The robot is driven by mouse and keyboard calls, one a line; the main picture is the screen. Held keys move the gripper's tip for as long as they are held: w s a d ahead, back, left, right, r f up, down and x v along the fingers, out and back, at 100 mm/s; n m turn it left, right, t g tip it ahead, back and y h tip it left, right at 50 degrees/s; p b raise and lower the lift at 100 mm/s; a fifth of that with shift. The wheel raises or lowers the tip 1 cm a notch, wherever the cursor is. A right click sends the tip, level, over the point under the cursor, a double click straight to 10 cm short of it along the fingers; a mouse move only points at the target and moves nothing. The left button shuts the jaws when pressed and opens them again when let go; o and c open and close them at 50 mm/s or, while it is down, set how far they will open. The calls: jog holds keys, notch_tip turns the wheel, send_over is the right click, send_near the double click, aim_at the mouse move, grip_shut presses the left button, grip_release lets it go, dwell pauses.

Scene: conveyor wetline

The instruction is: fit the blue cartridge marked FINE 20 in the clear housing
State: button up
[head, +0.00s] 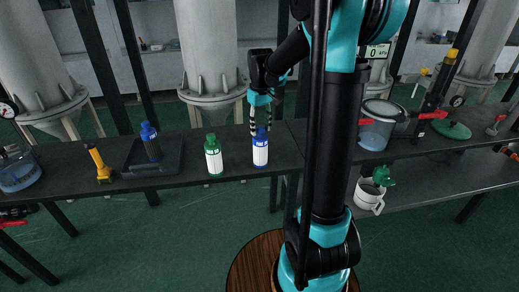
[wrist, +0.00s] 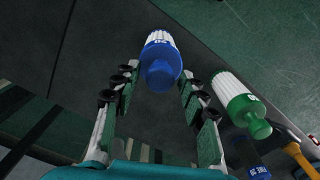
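A cartridge with a white pleated body and blue ends (head: 260,152) stands upright on the dark bench. In the wrist view its blue end (wrist: 160,52) carries a partly readable mark, "20". My gripper (head: 260,113) is above it, pointing down. In the wrist view my gripper (wrist: 157,85) is open, with a finger on each side of the blue knob and gaps between. A clear container with a pale rim (head: 377,125), perhaps the housing, stands on the bench to the right. Another clear bowl with a blue top (head: 18,168) is at the far left; I cannot tell which is meant.
A green-ended cartridge (head: 213,156) stands left of the blue one. A dark tray (head: 132,170) holds a darker blue cartridge (head: 150,141). A yellow-handled tool (head: 98,162) lies nearby. A white jug (head: 369,196) is on the lower shelf, and a green lid (head: 451,130) is at right.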

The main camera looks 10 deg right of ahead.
jog(key=c, duration=0.8)
jog(key=shift+o, duration=0.2)
jog(key=shift+r, duration=1.5)
jog(key=o, duration=0.4)
grip_shut()
